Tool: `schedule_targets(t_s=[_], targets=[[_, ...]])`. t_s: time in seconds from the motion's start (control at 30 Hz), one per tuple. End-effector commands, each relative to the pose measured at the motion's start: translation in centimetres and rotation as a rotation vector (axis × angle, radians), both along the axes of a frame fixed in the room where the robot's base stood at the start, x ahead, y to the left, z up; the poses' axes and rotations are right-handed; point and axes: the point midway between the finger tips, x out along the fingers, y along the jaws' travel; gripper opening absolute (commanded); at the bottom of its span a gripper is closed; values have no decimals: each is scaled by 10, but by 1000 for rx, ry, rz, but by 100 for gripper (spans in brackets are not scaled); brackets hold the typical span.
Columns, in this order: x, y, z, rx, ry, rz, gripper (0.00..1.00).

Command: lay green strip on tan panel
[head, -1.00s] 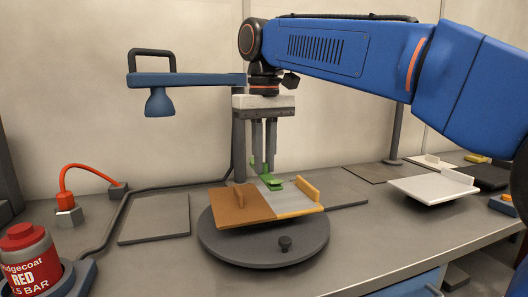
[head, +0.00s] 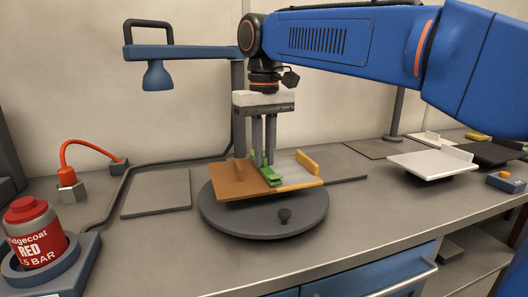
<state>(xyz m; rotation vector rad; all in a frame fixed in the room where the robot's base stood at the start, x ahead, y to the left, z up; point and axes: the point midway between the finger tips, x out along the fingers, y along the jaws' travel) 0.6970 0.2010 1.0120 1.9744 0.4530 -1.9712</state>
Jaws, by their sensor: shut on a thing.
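The tan panel (head: 232,177) is the orange-brown left half of a board on a dark round turntable (head: 240,222). A pale grey half (head: 295,174) with yellow edging adjoins it on the right. My gripper (head: 265,162) points straight down over the middle of the board and is shut on the green strip (head: 271,177). The strip's near end shows at the seam between the two halves, very close to the surface. I cannot tell whether it touches. The fingers hide part of the strip.
A blue lamp arm (head: 185,53) reaches in behind on the left. A red canister (head: 35,238) stands front left, and a flat grey plate (head: 157,193) lies left of the turntable. A white tray (head: 432,164) lies to the right. The front bench is clear.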

Motion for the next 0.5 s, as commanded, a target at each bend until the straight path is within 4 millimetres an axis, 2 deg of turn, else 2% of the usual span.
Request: schedule_targets(t_s=[0.07, 0.1, 0.17, 0.5], targets=[[0, 0, 0, 0, 0, 0, 0], [0, 0, 0, 0, 0, 0, 23], [0, 0, 0, 0, 0, 0, 35], [0, 0, 2, 0, 0, 0, 35]])
